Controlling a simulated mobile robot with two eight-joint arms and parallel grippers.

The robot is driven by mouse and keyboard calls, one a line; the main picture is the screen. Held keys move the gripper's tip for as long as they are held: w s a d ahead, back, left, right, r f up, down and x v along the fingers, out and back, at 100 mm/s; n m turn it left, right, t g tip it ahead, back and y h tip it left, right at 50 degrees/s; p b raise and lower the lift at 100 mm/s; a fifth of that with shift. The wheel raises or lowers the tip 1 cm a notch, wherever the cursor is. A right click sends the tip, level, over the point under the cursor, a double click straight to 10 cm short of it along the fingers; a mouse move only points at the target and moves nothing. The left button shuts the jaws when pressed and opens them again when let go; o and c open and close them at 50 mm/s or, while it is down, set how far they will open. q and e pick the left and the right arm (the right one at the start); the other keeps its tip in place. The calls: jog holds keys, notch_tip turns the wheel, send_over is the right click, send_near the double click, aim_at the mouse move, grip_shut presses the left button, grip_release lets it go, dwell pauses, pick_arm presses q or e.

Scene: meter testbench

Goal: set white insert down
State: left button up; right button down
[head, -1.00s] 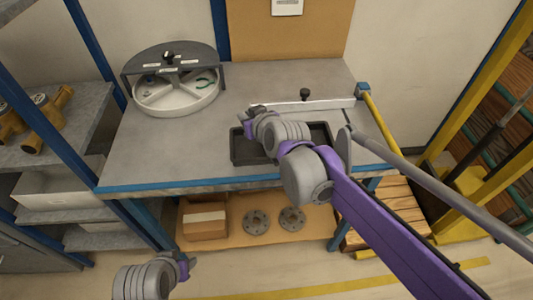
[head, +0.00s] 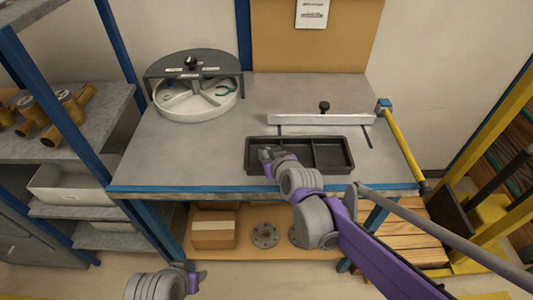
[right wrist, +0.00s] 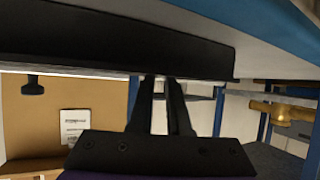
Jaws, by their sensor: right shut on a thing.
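My right gripper (head: 267,155) is at the left compartment of a black divided tray (head: 328,168) on the grey bench. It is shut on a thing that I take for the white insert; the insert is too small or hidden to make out. In the right wrist view the two dark fingers (right wrist: 160,82) reach up to the edge of a dark slab (right wrist: 110,38), probably the tray, which hides what is at their tips. I cannot tell whether the insert touches the tray floor. My left gripper (head: 194,282) hangs low in front of the bench, its jaws unclear.
A white bar with a black knob (head: 322,118) stands behind the tray. A round white divided dish (head: 198,105) under a grey half cover is at the back left. A yellow-handled bar (head: 402,145) lines the right edge. The bench (head: 195,155) left of the tray is bare.

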jog(key=shift+f, duration=0.1)
jog(key=c, duration=0.9)
grip_release()
jog(key=shift+s+d+r, duration=0.1)
jog(key=shift+s+r, duration=0.1)
jog(key=shift+r, duration=0.1)
jog(key=p+v, duration=0.2)
jog(key=v, duration=0.9)
jog(key=shift+s+d+r, duration=0.1)
jog(key=shift+s, duration=0.15)
jog(key=s+d+f+m+g+h, duration=0.1)
jog(key=s+d+f+g, duration=0.1)
jog(key=s+d+f, duration=0.2)
jog(key=s+d+f+m+g+h, duration=0.1)
jog(key=s+d+f, duration=0.3)
jog(key=s, duration=0.5)
jog(key=s+d+f+m+g+h, duration=0.2)
jog(key=s+d+f+g, duration=0.1)
jog(key=s+d+f, duration=0.2)
jog(key=shift+s+d+f+g, duration=0.15)
jog(key=shift+s+g, duration=0.25)
jog(key=shift+s, duration=0.85)
